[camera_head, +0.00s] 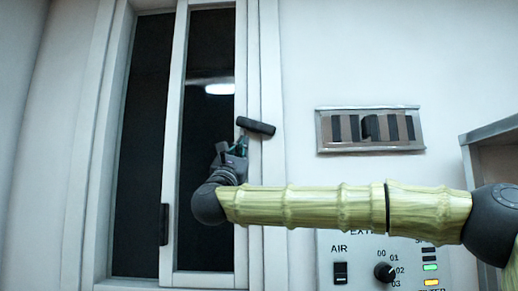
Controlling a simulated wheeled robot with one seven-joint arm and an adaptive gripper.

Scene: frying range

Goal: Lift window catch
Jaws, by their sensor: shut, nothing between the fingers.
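The window catch (256,126) is a short dark bar on the white window frame, right of the glass. It lies near horizontal, its right end slightly lower. My gripper (240,147) is just below and left of the catch's left end, shut with nothing held. Its fingertips are small and dark here, and I cannot tell whether they touch the catch. The window (178,240) has a white sash with dark panes. A dark vertical pull (164,224) sits on the sash's left stile.
My arm stretches in from the right, across the wall. A vent with a dark slider (369,129) is right of the catch. Below the arm is a control panel (325,245) with an AIR switch, a knob and lit indicators. A grey shelf edge (490,131) stands at far right.

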